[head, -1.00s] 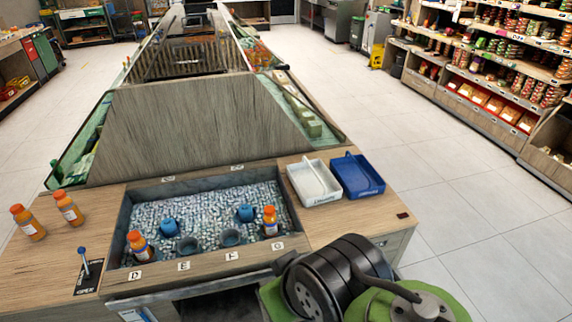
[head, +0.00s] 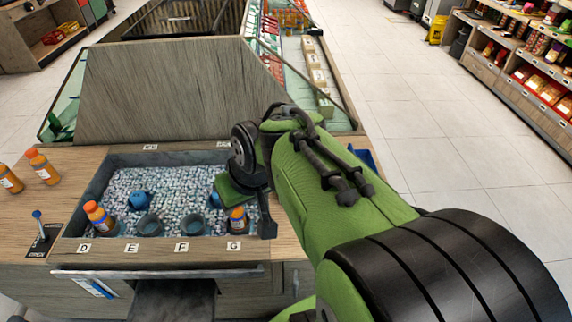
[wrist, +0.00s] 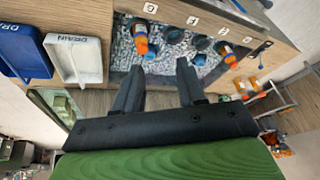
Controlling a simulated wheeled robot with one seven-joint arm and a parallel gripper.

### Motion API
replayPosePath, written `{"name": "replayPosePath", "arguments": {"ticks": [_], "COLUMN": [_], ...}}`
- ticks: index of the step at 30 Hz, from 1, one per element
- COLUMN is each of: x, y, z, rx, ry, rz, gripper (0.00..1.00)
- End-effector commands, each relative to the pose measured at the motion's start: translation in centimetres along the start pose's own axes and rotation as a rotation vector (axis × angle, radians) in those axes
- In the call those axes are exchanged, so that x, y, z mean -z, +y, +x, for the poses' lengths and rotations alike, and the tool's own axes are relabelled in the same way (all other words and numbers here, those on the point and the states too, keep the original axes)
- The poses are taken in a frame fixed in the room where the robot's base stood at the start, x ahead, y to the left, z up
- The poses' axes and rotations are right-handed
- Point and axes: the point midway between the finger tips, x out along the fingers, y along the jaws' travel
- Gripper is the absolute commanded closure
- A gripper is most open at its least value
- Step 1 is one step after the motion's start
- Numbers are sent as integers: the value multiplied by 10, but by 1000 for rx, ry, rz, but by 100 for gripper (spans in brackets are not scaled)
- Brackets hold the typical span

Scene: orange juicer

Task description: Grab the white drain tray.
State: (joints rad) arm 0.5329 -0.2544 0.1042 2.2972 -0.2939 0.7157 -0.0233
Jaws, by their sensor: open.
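The white drain tray (wrist: 88,72) lies on the wooden counter in the upper left of the wrist view, with its DRAIN label facing me. In the head view it is hidden behind my arm. My gripper (wrist: 160,68) is open and empty, its two dark fingers apart. It points over the ice bin, to the right of the white tray in the wrist view. In the head view my gripper (head: 252,205) hangs by the right end of the ice bin, near the bottle at the G label.
A blue drain tray (wrist: 24,60) sits beside the white one, and a corner shows past my arm (head: 366,158). The ice bin (head: 85,200) holds orange bottles and blue-lidded cups. Two orange bottles (head: 42,168) stand on the counter's left. A slanted wooden panel (head: 150,95) rises behind.

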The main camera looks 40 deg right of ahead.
Motion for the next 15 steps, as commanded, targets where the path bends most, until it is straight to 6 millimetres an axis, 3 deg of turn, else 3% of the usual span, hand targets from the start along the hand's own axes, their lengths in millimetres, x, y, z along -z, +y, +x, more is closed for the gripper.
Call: {"name": "replayPosePath", "arguments": {"ticks": [10,14,15], "x": [30,36,35], "y": [74,130,152], "z": [76,117,130], "rx": [122,217,254], "ry": [11,71,106], "rz": [194,334,390], "gripper": [60,60,60]}}
